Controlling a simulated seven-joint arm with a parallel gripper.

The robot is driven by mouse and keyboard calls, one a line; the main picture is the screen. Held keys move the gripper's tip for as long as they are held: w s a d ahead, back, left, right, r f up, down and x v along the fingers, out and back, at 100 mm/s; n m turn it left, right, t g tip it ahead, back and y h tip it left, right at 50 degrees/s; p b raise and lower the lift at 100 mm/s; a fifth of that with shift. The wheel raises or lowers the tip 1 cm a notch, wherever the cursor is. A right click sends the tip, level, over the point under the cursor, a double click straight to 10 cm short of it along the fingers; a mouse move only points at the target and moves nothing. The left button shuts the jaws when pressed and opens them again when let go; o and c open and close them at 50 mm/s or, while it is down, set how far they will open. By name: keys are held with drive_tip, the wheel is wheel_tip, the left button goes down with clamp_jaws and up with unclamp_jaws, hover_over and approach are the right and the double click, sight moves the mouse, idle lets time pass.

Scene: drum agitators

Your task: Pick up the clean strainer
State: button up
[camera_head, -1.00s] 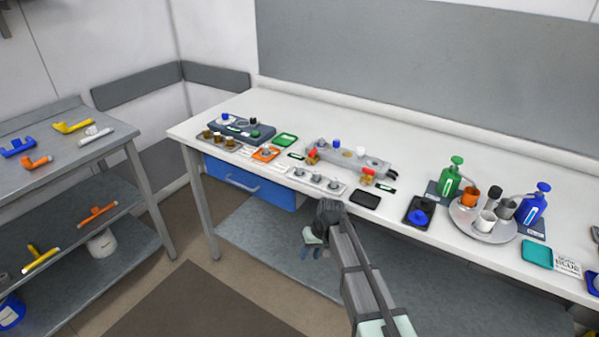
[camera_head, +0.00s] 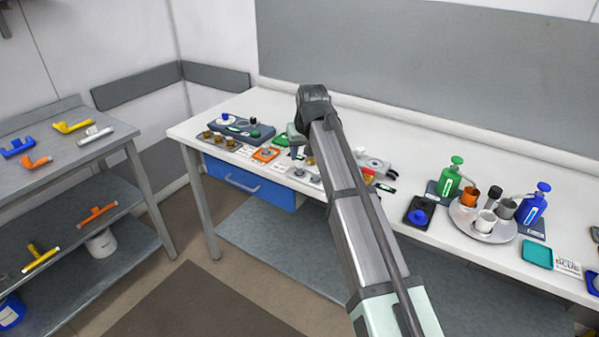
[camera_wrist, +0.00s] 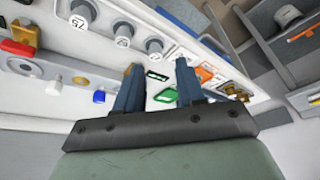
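My gripper (camera_head: 297,147) hangs over the workbench between the orange tray and the grey fixture. In the wrist view its two dark blue-grey fingers (camera_wrist: 158,70) are apart with nothing between them. Small grey round pieces, possibly clean strainers, stand in a front row (camera_head: 299,172); the wrist view shows them (camera_wrist: 123,36) above the left finger, one marked 75. My arm partly covers the row in the head view. Several brownish round pieces (camera_head: 218,138) stand at the left end. I cannot tell for certain which strainer is clean.
A dark tray (camera_head: 243,129) and green tray (camera_head: 286,139) lie near the gripper. My arm partly hides the grey fixture (camera_head: 374,164) with red and brass parts. Green (camera_head: 450,178) and blue (camera_head: 533,205) bottles and a round tray (camera_head: 500,235) stand right. The back wall bounds the bench.

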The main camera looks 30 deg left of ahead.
wheel_tip(320, 180, up, 3)
hover_over(300, 166)
drive_tip(key=s+d, duration=0.2)
drive_tip(key=shift+t, duration=0.3)
wheel_tip(300, 166, down, 8)
drive_tip(key=shift+w+r, duration=0.1)
drive_tip(key=shift+r, duration=0.05)
drive_tip(key=shift+a+x, duration=0.2)
drive_tip(key=shift+x, duration=2.35)
drive_tip(key=shift+r, duration=0.1)
clamp_jaws()
